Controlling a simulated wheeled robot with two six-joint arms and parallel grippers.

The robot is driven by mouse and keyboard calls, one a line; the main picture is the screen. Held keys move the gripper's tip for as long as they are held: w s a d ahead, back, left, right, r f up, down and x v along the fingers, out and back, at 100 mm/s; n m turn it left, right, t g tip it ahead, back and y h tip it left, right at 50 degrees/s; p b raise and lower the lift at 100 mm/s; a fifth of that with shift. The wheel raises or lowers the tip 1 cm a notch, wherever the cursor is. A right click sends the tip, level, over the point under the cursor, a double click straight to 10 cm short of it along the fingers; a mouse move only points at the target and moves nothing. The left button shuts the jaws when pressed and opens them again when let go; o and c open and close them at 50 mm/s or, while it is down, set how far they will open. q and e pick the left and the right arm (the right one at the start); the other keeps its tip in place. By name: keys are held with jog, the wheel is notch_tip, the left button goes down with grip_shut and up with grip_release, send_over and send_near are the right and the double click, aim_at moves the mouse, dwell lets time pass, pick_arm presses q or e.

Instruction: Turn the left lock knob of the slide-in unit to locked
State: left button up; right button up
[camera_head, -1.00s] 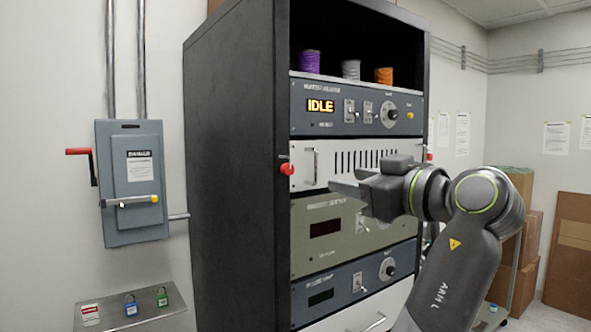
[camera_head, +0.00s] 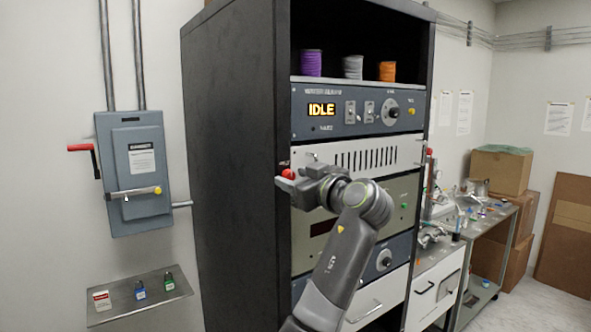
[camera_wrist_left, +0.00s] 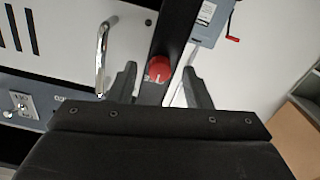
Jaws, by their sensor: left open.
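The slide-in unit (camera_head: 385,155) is a white panel with dark vent slots in the black rack. Its left lock knob (camera_head: 289,173) is red and sits at the panel's left edge. My left gripper (camera_head: 292,180) is open and close to this knob, covering part of the panel around it. In the left wrist view the red knob (camera_wrist_left: 159,68) shows between the two open fingertips (camera_wrist_left: 159,76), with a gap on each side. I cannot tell how far the fingers reach around it. A metal handle (camera_wrist_left: 103,60) stands beside one finger.
The unit above (camera_head: 345,110) shows IDLE. A grey switch box (camera_head: 140,170) with a red lever hangs on the left wall, above a small shelf (camera_head: 140,312) with padlocks. A cluttered cart (camera_head: 480,235) stands right of the rack.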

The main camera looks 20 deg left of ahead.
pick_arm(q)
jog(key=shift+w+a, duration=0.1)
jog(key=shift+w, duration=0.05)
pick_arm(e)
jog(key=shift+d+r, duration=0.1)
jog(key=shift+d, duration=0.15)
pick_arm(q)
grip_shut()
jog(key=m+b, duration=0.1)
jog(key=m, duration=0.3)
jog(key=shift+f+b, duration=0.1)
jog(key=shift+b, duration=0.25)
jog(key=m+b, duration=0.1)
jog(key=m, duration=1.2)
jog(key=shift+m, duration=0.4)
pick_arm(e)
notch_tip(320, 180, down, 3)
jog(key=shift+r, duration=0.15)
